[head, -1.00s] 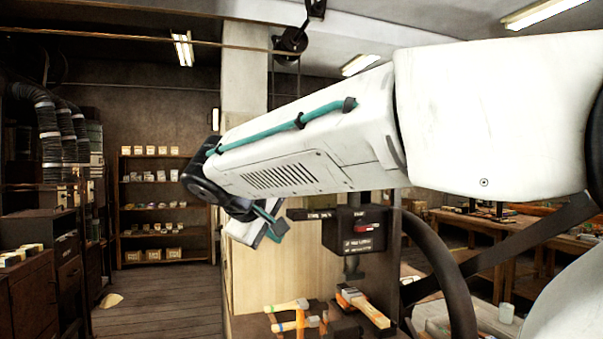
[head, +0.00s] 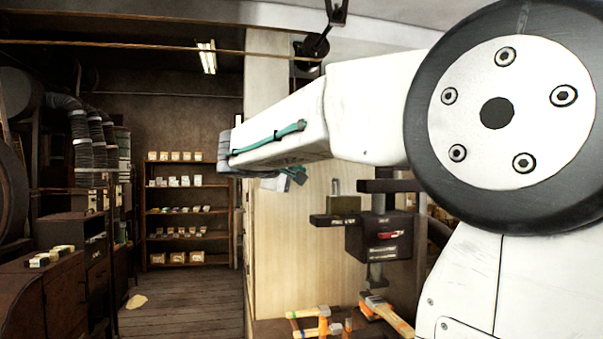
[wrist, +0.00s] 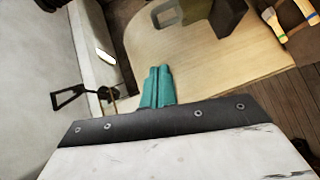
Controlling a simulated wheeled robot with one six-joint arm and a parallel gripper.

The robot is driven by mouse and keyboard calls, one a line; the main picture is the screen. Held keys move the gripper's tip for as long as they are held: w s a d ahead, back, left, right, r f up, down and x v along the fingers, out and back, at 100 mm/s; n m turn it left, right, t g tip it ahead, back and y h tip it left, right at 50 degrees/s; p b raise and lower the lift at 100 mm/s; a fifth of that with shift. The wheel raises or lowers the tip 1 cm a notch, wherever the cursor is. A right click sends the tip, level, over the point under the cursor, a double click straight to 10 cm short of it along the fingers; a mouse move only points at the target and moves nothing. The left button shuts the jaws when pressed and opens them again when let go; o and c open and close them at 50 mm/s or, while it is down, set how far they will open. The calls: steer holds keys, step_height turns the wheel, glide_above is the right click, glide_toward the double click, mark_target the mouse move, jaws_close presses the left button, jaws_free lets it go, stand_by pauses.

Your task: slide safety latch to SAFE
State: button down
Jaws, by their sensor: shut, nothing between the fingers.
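The press head is a dark box (head: 378,248) in the middle right of the head view. A small red piece (head: 388,236), possibly the safety latch, shows on its front; the lettering is too small to read. A dark lettered bar (head: 335,220) juts left from the box, with a brass-coloured block (head: 343,203) above it. My gripper (head: 297,175) is up and left of the box, apart from it and partly hidden by my arm. In the wrist view its teal fingers (wrist: 158,75) are together and empty, over a pale wooden panel (wrist: 205,62).
Shelves (head: 188,215) with small boxes are at the back. The floor (head: 190,305) at left centre is mostly clear. My arm covers the right side.

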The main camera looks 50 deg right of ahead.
steer(key=d+f, duration=0.1)
steer(key=d, duration=0.9)
steer(key=shift+s+d+f, duration=0.2)
steer(key=shift+f, duration=0.2)
